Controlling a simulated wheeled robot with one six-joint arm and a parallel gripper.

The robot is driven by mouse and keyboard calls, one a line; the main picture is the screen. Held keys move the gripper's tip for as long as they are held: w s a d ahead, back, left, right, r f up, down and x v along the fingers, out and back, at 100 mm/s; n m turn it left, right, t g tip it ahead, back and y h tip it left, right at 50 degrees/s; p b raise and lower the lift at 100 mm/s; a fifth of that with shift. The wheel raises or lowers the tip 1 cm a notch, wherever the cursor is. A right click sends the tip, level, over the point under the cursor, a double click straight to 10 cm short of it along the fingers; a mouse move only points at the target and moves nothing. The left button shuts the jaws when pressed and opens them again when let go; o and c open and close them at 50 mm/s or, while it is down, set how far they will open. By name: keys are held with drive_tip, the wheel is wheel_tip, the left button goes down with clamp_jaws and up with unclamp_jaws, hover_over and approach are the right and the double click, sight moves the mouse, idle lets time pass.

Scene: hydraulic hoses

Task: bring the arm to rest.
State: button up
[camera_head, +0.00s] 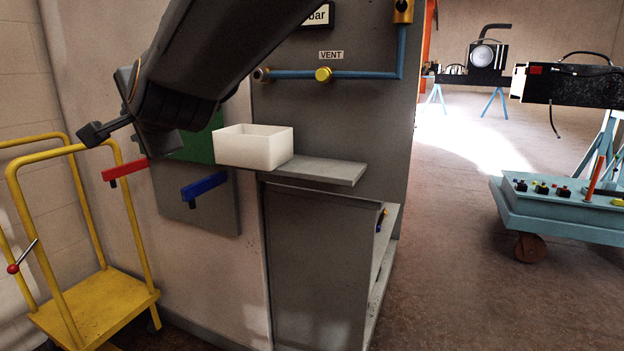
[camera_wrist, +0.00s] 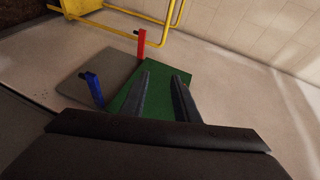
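My arm (camera_head: 190,65) reaches down from the top of the head view, in front of the grey cabinet and the wall. In the wrist view my gripper (camera_wrist: 162,78) shows two dark fingers apart, with nothing between them. Beyond the fingers is a panel with a green part (camera_wrist: 185,76) and a grey part (camera_wrist: 95,72). A red handle (camera_head: 125,170) and a blue handle (camera_head: 204,186) stick out from this panel; my gripper touches neither in the wrist view. In the head view the arm's end hides part of the panel, and the fingertips are not clear.
A white open box (camera_head: 253,149) stands on a grey shelf (camera_head: 335,172) right of my arm's end. Blue pipe (camera_head: 370,75) with brass fittings runs on the cabinet. A yellow trolley (camera_head: 95,310) stands left.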

drive_tip(key=s+d+f+n+g+h, duration=0.35)
drive_tip(key=d+f, duration=0.75)
drive_tip(key=d, duration=0.4)
drive_tip(key=s+d+f+n+g+h, duration=0.35)
drive_tip(key=d+f, duration=0.75)
drive_tip(key=d, duration=0.4)
drive_tip(key=s+d+f+n+g+h, duration=0.1)
drive_tip(key=s+d+f+g, duration=0.15)
drive_tip(key=s+d, duration=0.45)
drive_tip(key=s+d+f+n+g+h, duration=0.2)
drive_tip(key=s+d+f, duration=0.1)
drive_tip(key=s+d, duration=0.35)
drive_tip(key=d+r+m+p, duration=0.2)
drive_tip(key=d+r+p, duration=0.5)
drive_tip(key=p, duration=0.7)
drive_tip(key=shift+d+m+p, duration=0.15)
drive_tip(key=shift+m+p, duration=0.15)
drive_tip(key=shift+p, duration=0.1)
